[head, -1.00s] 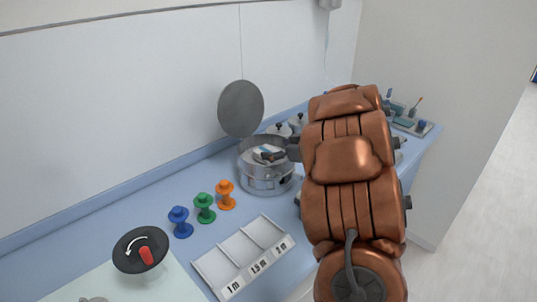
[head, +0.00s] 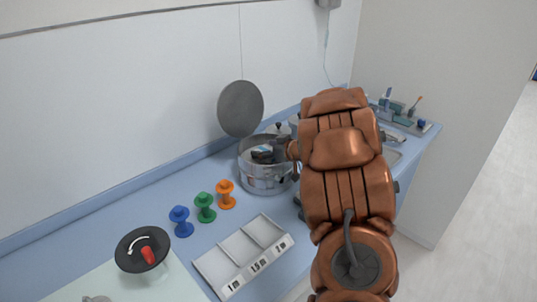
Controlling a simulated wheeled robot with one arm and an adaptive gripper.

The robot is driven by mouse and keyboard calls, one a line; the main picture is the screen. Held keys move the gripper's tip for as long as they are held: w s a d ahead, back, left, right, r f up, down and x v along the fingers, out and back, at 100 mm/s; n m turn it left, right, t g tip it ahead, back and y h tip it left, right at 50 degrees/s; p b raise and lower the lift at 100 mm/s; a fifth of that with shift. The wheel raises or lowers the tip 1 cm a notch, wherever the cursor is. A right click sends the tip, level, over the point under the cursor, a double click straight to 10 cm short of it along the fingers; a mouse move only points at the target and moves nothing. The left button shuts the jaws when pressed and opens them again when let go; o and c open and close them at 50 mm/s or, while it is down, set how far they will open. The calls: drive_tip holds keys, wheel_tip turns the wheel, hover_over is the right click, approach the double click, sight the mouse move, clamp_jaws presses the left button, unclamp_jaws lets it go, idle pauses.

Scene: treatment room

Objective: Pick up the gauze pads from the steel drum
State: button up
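The steel drum (head: 266,182) stands on the blue counter, with its round grey lid (head: 240,109) upright behind it. My gripper (head: 263,156) reaches into the drum's open top from the right. Its fingers are small and dark here, and I cannot tell whether they are open or shut. The gauze pads inside the drum are hidden by the gripper and the rim; I cannot make them out clearly.
Blue (head: 181,221), green (head: 205,208) and orange (head: 226,194) spools stand left of the drum. A labelled three-compartment tray (head: 243,256) lies in front. A tray of tools (head: 404,118) is at far right.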

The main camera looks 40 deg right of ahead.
drive_tip(key=c, duration=0.6)
